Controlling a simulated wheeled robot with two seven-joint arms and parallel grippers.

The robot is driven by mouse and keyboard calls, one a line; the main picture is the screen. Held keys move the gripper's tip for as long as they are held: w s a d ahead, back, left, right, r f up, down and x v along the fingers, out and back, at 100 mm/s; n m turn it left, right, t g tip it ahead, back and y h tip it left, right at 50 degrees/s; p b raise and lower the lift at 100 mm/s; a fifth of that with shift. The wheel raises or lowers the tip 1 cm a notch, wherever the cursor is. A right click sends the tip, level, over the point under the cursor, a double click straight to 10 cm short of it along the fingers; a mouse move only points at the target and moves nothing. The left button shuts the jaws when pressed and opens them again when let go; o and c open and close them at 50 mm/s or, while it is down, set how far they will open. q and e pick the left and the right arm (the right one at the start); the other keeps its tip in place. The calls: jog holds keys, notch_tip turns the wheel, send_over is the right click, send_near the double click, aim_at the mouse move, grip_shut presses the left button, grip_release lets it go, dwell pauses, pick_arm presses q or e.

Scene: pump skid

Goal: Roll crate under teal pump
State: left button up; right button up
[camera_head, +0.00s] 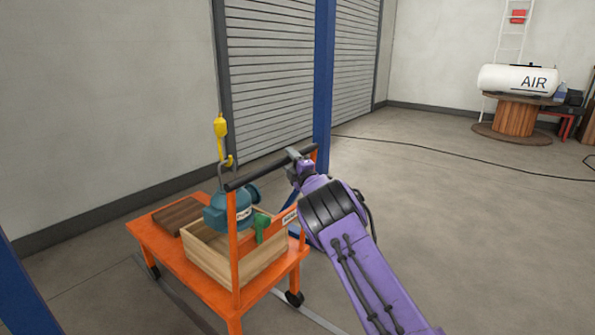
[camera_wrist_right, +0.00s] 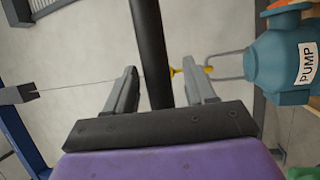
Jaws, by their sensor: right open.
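The wooden crate (camera_head: 262,261) sits open-topped on an orange cart (camera_head: 158,238). The teal pump (camera_head: 228,211), with a green part low on it, hangs from a yellow hook (camera_head: 221,128) and overlaps the crate in the head view; I cannot tell whether it touches the crate. The cart has a black push bar (camera_head: 262,172) on orange posts. My right gripper (camera_head: 296,157) is at the bar's far end. In the right wrist view, the bar (camera_wrist_right: 150,45) runs between the open jaws (camera_wrist_right: 163,72), and the labelled pump (camera_wrist_right: 285,60) is at right. My left gripper is out of view.
A brown board (camera_head: 180,215) lies on the cart beside the crate. A blue post (camera_head: 323,90) stands behind the cart, before a roller shutter (camera_head: 270,70). A black cable (camera_head: 450,157) crosses the floor. An air tank (camera_head: 515,78) is far right. Floor at right is mostly clear.

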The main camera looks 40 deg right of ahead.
jog(key=v, duration=0.7)
jog(key=shift+s+b, duration=0.35)
jog(key=shift+b, duration=0.1)
jog(key=s+a+f+m+g+h+p, duration=0.1)
jog(key=s+a+f+m+g, duration=0.2)
jog(key=s+f+m, duration=0.45)
jog(key=s+a+f+m+g, duration=0.2)
jog(key=a+f+m, duration=0.15)
jog(key=f, duration=0.65)
jog(key=s+a+f+m+g+h+p, duration=0.1)
jog(key=s+a+f+m+g, duration=0.2)
jog(key=s+f+m, duration=0.35)
jog(key=s+a+f+m+g+y+p, duration=0.1)
jog(key=s+a+f+g, duration=0.3)
jog(key=s+a, duration=0.6)
jog(key=s+a+f+m+g+y+p, duration=0.2)
jog(key=s+a+f, duration=0.6)
jog(key=s, duration=0.8)
jog(key=shift+a+f+g+y+p, duration=0.25)
jog(key=shift+a+g+y+p, duration=0.25)
jog(key=shift+a+g, duration=0.55)
